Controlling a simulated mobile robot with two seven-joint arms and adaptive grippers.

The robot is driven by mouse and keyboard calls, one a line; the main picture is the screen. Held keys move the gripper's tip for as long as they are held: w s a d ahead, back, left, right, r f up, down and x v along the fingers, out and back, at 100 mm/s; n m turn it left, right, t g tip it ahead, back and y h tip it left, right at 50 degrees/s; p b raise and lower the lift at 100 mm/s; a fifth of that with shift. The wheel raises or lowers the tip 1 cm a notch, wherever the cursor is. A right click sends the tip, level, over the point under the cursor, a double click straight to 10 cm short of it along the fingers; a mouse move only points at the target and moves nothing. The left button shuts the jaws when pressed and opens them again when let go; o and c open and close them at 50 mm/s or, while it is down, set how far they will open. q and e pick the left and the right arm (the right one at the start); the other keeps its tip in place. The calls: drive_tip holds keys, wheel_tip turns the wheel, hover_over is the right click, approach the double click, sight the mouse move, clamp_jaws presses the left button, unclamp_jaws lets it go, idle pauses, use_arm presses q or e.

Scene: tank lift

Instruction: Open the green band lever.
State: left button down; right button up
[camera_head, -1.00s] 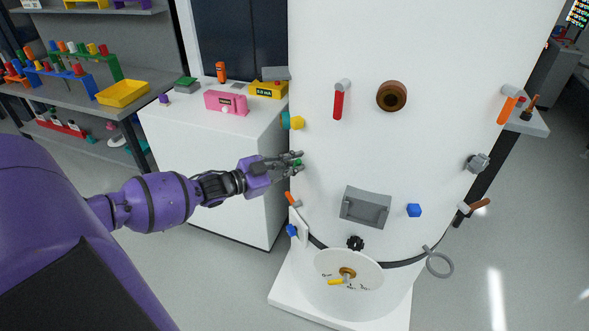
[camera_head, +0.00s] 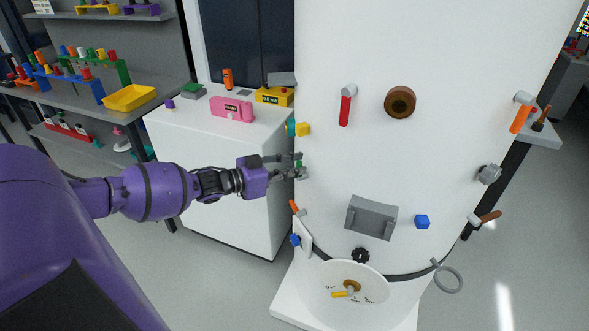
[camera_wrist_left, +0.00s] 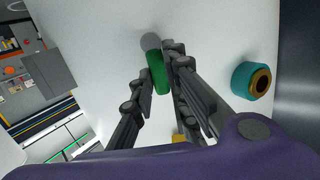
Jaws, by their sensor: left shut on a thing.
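The green band lever (camera_wrist_left: 158,72) shows in the left wrist view as a green handle on a grey pivot (camera_wrist_left: 151,41) fixed to the white tank wall (camera_wrist_left: 215,50). My left gripper (camera_wrist_left: 158,76) is shut on the green handle, with a finger on each side of it. In the head view my left gripper (camera_head: 298,166) is at the tank's left edge, and only a little green (camera_head: 299,163) shows between its fingers. My right gripper is not in view.
A teal and yellow knob (camera_head: 298,128) sits on the tank just above my left gripper. A red lever (camera_head: 345,108) and a brown round port (camera_head: 400,101) are to the right. An orange handle (camera_head: 294,207) is below. A white cabinet (camera_head: 215,165) stands behind my left arm.

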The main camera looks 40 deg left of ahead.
use_arm(q)
drive_tip(key=shift+s+d+f, duration=0.1)
drive_tip(key=shift+s+f, duration=0.05)
drive_tip(key=shift+f, duration=0.15)
drive_tip(key=c, duration=1.8)
unclamp_jaws()
drive_tip(key=shift+o, duration=0.4)
drive_tip(key=shift+r, duration=0.2)
drive_tip(key=v, duration=1.2)
